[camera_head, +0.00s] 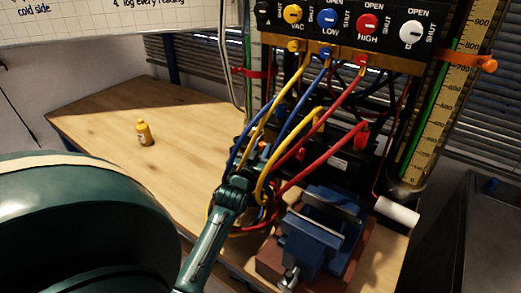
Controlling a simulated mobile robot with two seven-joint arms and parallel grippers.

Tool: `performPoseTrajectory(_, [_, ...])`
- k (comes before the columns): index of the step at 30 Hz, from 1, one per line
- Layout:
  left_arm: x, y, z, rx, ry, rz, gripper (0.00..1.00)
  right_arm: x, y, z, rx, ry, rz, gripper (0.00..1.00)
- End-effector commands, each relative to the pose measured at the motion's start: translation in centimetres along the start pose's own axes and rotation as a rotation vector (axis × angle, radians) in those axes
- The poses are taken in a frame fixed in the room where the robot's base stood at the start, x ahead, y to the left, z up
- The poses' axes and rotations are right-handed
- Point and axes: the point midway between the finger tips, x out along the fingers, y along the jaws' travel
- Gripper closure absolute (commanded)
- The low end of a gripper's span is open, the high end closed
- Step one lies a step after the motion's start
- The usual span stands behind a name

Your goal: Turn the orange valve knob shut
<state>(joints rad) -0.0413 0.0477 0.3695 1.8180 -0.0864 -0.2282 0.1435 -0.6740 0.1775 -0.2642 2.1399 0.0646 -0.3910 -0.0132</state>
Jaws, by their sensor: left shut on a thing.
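A small orange patch (263,147), which looks like the orange valve knob, shows behind the hoses low on the gauge rig; most of it is hidden. My left gripper (254,156) reaches in from the lower left among the hoses. It is shut on the knob, though hoses and the fingers cover much of the contact. How far the knob is turned cannot be seen. My right gripper is not in view.
Yellow, blue and red hoses (292,98) hang from the manifold (345,44) around my left gripper. A blue vise (322,228) stands close on the right. A yellow bottle (144,133) stands on the wooden bench (95,118), whose left part is otherwise clear.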

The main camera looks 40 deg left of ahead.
Motion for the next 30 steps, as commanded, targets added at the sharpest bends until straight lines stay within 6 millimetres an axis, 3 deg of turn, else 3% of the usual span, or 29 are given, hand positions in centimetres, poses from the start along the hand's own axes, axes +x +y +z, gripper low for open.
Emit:
performPoseTrajectory(3, [0.01,0.01,-0.02,0.000,0.000,0.000,1.00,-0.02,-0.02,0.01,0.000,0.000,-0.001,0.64])
performPoseTrajectory(27, [0.11,-0.24,-0.20,-0.001,0.005,0.134,1.00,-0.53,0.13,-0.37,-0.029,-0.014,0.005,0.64])
performPoseTrajectory(28, [0.11,-0.24,-0.21,-0.001,0.005,0.134,0.77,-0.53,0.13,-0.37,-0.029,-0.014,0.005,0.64])
performPoseTrajectory(30, [0.10,-0.24,-0.19,0.000,0.004,0.134,0.71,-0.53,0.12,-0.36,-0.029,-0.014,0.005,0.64])
